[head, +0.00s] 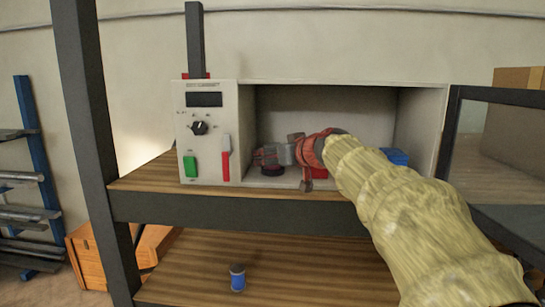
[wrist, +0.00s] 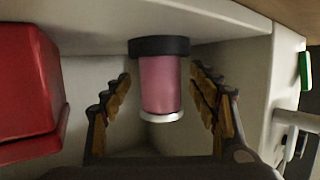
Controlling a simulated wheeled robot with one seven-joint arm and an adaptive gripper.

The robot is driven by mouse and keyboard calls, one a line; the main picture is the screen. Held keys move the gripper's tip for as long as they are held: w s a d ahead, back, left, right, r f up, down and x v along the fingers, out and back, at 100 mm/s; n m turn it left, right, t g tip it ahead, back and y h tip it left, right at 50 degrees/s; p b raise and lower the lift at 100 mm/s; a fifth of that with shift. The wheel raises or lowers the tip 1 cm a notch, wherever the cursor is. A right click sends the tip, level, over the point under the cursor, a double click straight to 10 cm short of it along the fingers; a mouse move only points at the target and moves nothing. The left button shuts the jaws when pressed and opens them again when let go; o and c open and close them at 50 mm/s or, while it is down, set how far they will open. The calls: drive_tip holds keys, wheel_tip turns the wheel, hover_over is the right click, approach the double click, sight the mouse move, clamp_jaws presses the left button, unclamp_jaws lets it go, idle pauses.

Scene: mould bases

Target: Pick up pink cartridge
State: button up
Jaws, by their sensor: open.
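The pink cartridge (wrist: 160,85) shows in the wrist view, a pink cylinder with a black collar at one end and a pale rim at the other. My gripper (wrist: 160,76) is open, with one finger on each side of the cartridge and a visible gap on both sides. In the head view my gripper (head: 285,156) is inside the open grey cabinet, close to its floor. My gripper and arm hide most of the cartridge there, and its pink body cannot be made out clearly.
A red block (wrist: 28,80) stands beside my gripper in the wrist view. A blue item (head: 396,157) is to the right in the cabinet (head: 345,84). The control panel (head: 207,130) bounds the opening at left. A blue spool-like item (head: 238,279) stands on the lower shelf.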

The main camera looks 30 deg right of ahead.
drive_tip(key=shift+s, duration=0.15)
drive_tip(key=shift+c, duration=0.5)
drive_tip(key=c, duration=1.3)
